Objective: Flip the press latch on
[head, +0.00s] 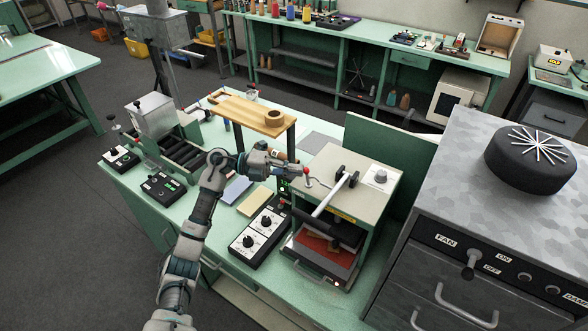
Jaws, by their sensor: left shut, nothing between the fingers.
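The press (371,209) is a cream and green box-shaped machine on the green bench. It has a black and silver lever bar (329,197) on top and a red plate in its open front. A small latch with a red ball knob (306,170) stands at its left top edge; whether it is on or off is not clear. My left gripper (298,171) is shut and empty, right beside the red knob. I cannot tell whether they touch. My right gripper is not in view.
A wooden shelf (252,112) on dark posts stands behind my left forearm. Coloured pads lie on the bench.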

